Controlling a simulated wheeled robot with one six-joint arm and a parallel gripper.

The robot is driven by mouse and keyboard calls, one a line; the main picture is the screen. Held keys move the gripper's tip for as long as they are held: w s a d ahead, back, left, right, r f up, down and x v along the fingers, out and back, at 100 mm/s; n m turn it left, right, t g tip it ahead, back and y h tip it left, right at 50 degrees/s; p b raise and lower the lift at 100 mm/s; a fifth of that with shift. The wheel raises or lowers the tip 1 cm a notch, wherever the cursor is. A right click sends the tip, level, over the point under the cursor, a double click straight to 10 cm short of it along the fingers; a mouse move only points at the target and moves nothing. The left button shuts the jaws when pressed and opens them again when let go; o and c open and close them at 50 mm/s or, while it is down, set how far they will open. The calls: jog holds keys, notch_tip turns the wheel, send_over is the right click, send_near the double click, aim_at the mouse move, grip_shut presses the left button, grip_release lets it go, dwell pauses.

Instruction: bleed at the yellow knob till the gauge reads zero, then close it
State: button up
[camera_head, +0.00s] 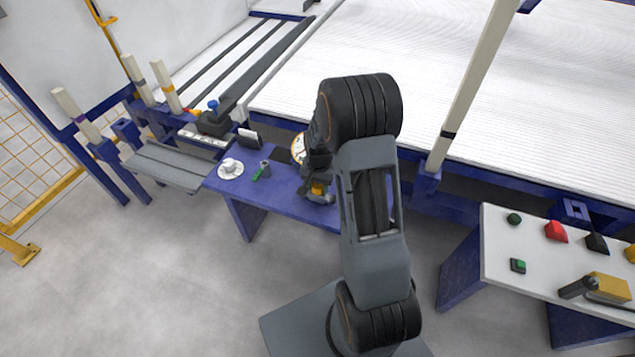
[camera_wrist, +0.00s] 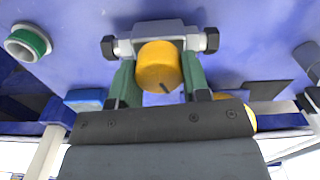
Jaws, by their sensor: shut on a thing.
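The yellow knob (camera_wrist: 158,67) sits on a grey valve body (camera_wrist: 150,32) with dark caps at both ends, near the top middle of the wrist view. My gripper (camera_wrist: 160,76) has its two green fingers on either side of the knob and is shut on it. In the head view my gripper (camera_head: 318,184) is low over the blue bench, and my arm covers much of it. The round gauge (camera_head: 298,149) shows its pale face partly behind my wrist; its reading is too small to tell. In the wrist view my gripper body hides most of a yellow round part.
A white button panel (camera_head: 535,245) stands right.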

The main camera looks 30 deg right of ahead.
jog(key=shift+s+m+p, duration=0.1)
jog(key=shift+m+p, duration=0.35)
jog(key=shift+m, duration=1.75)
jog(key=o, duration=0.9)
jog(key=shift+o, duration=0.2)
jog(key=shift+r, duration=0.1)
notch_tip(320, 180, up, 14)
jog(key=p, duration=0.3)
jog(key=shift+p, duration=0.3)
jog(key=shift+f, duration=0.2)
